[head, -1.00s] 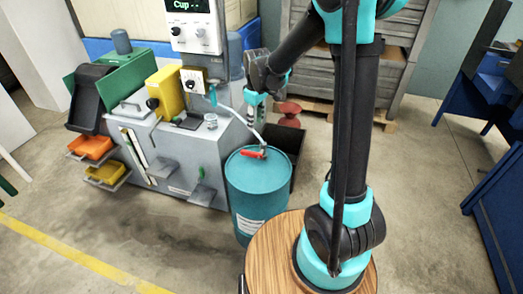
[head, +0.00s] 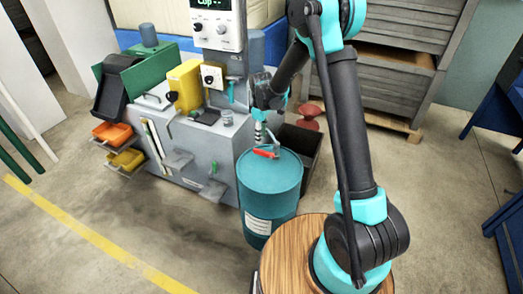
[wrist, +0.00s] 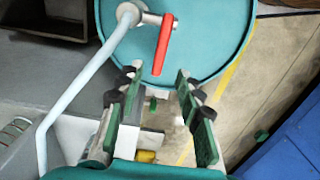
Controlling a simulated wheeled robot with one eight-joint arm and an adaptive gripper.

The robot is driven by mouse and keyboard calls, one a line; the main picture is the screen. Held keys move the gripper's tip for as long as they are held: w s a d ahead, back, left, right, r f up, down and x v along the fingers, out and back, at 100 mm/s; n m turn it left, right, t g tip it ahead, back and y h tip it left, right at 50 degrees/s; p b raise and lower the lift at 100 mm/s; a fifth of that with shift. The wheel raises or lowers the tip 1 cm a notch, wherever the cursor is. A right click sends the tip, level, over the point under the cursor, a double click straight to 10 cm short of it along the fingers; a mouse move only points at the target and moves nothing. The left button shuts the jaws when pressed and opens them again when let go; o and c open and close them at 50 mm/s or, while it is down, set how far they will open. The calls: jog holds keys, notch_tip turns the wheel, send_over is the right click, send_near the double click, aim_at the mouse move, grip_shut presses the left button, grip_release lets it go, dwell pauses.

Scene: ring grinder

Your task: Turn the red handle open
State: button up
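The red handle (head: 264,153) sits on a metal pipe fitting on top of the teal drum (head: 270,190). In the wrist view the handle (wrist: 163,45) runs from the fitting down toward my gripper (wrist: 158,82). My gripper's two green-padded fingers are spread apart with nothing between them. The handle's free end lies just ahead of the fingertips, roughly centred between them; I cannot tell the exact depth gap. In the head view my gripper (head: 262,133) is small, just above and behind the handle, and its fingers are hard to make out.
A pale bent pipe (wrist: 80,95) runs from the fitting along the left of my gripper. The grey machine (head: 190,150) stands left of the drum. A dark bin (head: 300,143) is behind the drum. Blue furniture (head: 505,215) is at the far right, with open floor between.

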aim_at(261, 150)
notch_tip(261, 150, down, 9)
jog(key=shift+r, duration=0.15)
dwell(0.4)
grip_shut()
